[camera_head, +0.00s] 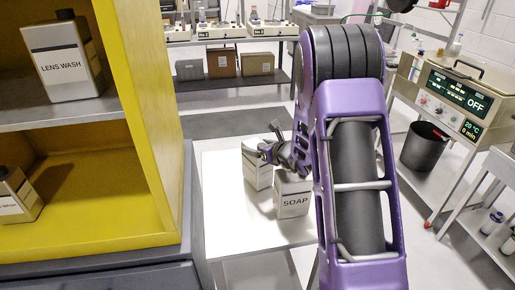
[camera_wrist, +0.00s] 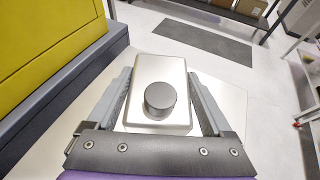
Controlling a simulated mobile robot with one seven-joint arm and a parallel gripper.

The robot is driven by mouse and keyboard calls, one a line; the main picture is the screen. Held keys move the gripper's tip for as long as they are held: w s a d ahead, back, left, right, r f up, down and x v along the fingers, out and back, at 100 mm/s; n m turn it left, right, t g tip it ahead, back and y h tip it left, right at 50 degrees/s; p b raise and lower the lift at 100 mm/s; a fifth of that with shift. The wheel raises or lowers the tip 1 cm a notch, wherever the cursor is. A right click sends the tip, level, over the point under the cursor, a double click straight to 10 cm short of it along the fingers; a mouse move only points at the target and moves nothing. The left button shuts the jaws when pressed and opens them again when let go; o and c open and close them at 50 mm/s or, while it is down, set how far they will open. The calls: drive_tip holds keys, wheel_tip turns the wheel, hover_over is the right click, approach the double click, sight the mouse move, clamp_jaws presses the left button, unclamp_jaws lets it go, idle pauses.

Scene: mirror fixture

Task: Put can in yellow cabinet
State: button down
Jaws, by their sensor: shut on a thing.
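A pale box-shaped can (camera_head: 257,172) with a round dark cap is at the white table, behind a second can marked SOAP (camera_head: 293,199). My gripper (camera_head: 268,152) reaches down over the rear can. In the wrist view the can (camera_wrist: 160,85) sits between the two fingers of my gripper (camera_wrist: 160,100), which is shut on its sides. Whether it rests on the table or is slightly raised I cannot tell. The yellow cabinet (camera_head: 140,100) stands open at the left, with a grey shelf. My arm and gripper partly hide both cans.
A LENS WASH container (camera_head: 66,58) stands on the cabinet's grey shelf (camera_head: 60,112); another container (camera_head: 17,196) stands in the lower bay at far left. The lower bay has free floor (camera_head: 95,190) to its right. The white table (camera_head: 228,215) adjoins the cabinet's grey base.

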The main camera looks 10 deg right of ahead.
drive_tip(key=shift+w+f, duration=0.1)
drive_tip(key=shift+f, duration=0.05)
unclamp_jaws()
